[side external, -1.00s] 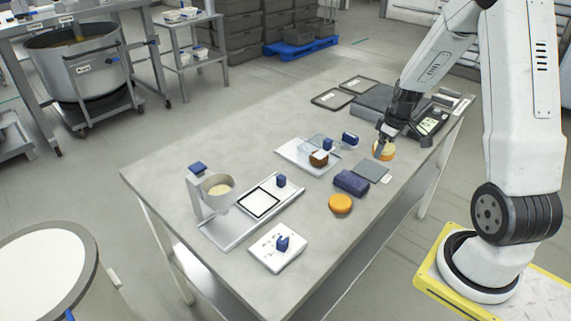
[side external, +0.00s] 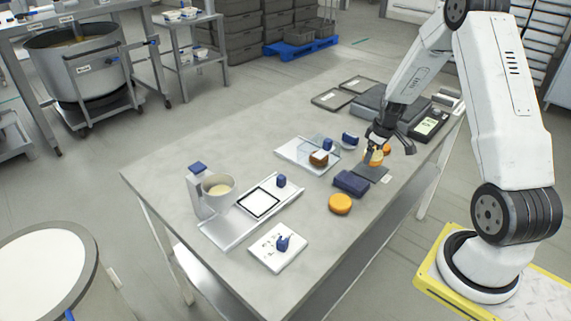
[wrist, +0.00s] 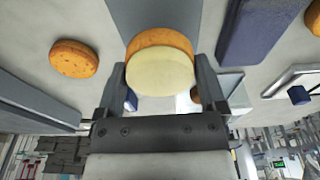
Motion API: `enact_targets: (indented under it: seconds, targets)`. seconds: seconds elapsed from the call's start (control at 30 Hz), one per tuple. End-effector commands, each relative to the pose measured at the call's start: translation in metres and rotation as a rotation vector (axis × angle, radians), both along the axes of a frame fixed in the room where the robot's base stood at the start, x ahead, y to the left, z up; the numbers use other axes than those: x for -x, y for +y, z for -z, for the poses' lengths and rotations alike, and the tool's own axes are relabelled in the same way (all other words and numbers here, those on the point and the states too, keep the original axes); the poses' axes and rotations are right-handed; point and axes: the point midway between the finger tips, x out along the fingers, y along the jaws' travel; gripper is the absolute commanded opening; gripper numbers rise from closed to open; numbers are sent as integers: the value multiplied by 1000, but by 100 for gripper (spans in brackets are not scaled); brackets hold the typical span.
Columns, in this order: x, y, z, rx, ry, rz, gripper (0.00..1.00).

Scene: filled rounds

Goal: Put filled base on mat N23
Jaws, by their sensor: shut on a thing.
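My gripper (side external: 375,152) is shut on the filled base (side external: 376,158), an orange-brown round with a pale cream face. In the wrist view the filled base (wrist: 160,70) sits between both fingers, its cream face turned to the camera. In the side view it is at the far edge of a dark grey square mat (side external: 371,173), seemingly above the table. A small white label (side external: 386,179) lies beside this mat, too small to read, so I cannot confirm N23. The mat also shows at the top of the wrist view (wrist: 158,8).
A plain orange round (side external: 386,149) lies just behind my gripper, and another (side external: 340,204) nearer the front. A dark blue block (side external: 351,183) stands close beside the mat. A clear tray (side external: 292,152) with a brown-sided round, and a scale (side external: 430,124), are nearby.

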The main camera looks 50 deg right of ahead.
Motion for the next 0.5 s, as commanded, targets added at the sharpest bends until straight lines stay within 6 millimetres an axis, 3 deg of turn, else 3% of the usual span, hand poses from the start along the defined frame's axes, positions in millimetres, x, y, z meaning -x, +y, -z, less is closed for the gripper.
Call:
enact_targets:
  seconds: [0.23, 0.5]
  targets:
    - [0, 0, 25, 0, 2, 0, 64]
    - [0, 0, 30, 2, 1, 0, 64]
